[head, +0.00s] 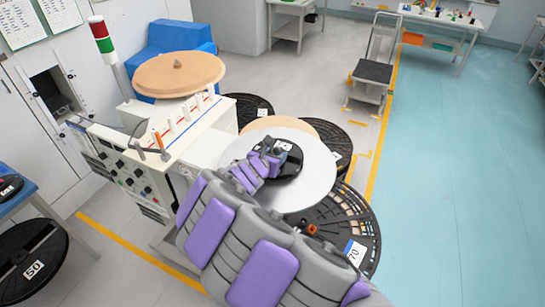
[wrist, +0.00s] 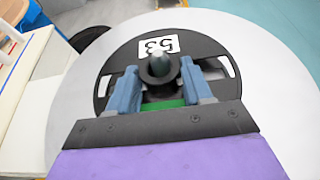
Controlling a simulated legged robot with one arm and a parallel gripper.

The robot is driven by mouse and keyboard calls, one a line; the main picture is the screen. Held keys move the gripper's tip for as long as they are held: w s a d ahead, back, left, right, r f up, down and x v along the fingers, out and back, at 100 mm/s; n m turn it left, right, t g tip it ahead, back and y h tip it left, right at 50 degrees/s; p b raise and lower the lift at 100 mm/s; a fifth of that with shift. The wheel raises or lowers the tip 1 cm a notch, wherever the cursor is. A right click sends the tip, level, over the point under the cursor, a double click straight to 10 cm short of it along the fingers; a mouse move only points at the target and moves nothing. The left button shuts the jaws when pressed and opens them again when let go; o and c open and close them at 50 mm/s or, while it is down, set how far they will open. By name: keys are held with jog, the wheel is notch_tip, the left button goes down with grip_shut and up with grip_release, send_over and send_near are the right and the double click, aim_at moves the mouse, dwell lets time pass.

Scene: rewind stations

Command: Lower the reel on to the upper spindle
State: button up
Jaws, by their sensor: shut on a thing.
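The reel is a broad pale disc (head: 318,175) with a black hub plate, held roughly level beside the machine in the head view. In the wrist view its pale flange (wrist: 270,75) fills much of the picture and its black hub plate (wrist: 112,62) carries an upside-down 53 label. My gripper (wrist: 160,85) has its two blue fingers on either side of the black central collar, shut on it. A dark grey-green rounded tip (wrist: 160,55) stands in the collar, looking like a spindle end; how deep it sits cannot be told. The spindle's lower part is hidden.
The white rewind machine (head: 185,135), with a signal tower and a tan disc (head: 178,74) on top, stands left. Another tan disc (head: 290,124) shows behind the reel. Black reels (head: 335,225) lie around it. A trolley (head: 373,72) stands at the back; the teal floor right is clear.

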jog(key=shift+d+f, duration=0.1)
jog(key=shift+d, duration=0.05)
jog(key=o, duration=1)
jog(key=shift+d, duration=0.1)
jog(key=o, duration=0.3)
jog(key=shift+a, duration=0.2)
jog(key=shift+a, duration=0.1)
jog(key=shift+s, duration=0.2)
jog(key=p+v, duration=0.1)
jog(key=v, duration=1)
jog(key=shift+s, duration=0.25)
jog(key=shift+r, duration=0.2)
